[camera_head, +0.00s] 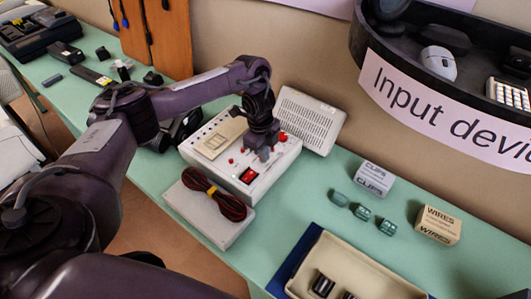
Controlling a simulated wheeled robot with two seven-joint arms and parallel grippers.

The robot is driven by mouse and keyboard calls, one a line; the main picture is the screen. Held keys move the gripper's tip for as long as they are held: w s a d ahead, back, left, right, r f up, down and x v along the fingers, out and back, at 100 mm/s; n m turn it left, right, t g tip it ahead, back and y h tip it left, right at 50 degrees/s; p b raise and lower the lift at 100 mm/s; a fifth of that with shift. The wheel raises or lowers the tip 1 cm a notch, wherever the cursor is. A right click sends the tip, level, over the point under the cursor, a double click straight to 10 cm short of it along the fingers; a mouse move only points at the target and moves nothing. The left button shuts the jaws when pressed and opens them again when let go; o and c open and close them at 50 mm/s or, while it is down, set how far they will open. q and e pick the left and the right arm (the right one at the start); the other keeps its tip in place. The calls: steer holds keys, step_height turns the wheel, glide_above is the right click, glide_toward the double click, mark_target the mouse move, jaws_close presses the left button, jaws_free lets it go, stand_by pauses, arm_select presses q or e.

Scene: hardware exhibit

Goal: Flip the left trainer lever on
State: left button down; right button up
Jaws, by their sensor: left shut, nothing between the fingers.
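The trainer is a white box (225,174) with a beige panel (215,140) on its top, standing on the green table in the middle of the view. A red switch (249,175) sits near its front edge, and a red knob (283,136) and small red parts lie farther back. My left gripper (264,155) points down over the right part of the trainer's top. It is shut and empty. It hides part of the top, and I cannot make out the left lever or its position. Whether the fingertips touch the trainer is unclear. My right gripper is not in view.
A grey box (215,222) with a coiled dark cable (213,193) is in front of the trainer. A white vented panel (308,120) stands behind it. Clips (374,180) and wires (438,225) boxes, several teal clips and a beige tray (345,262) are to the right.

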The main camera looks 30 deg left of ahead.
arm_select(q)
steer(key=shift+r, duration=0.1)
steer(key=shift+r+p, duration=0.75)
steer(key=shift+p, duration=0.1)
steer(key=shift+r, duration=0.15)
step_height(320, 180, up, 7)
steer(key=p, duration=0.2)
steer(key=shift+a+r, duration=0.2)
steer(key=shift+a, duration=0.15)
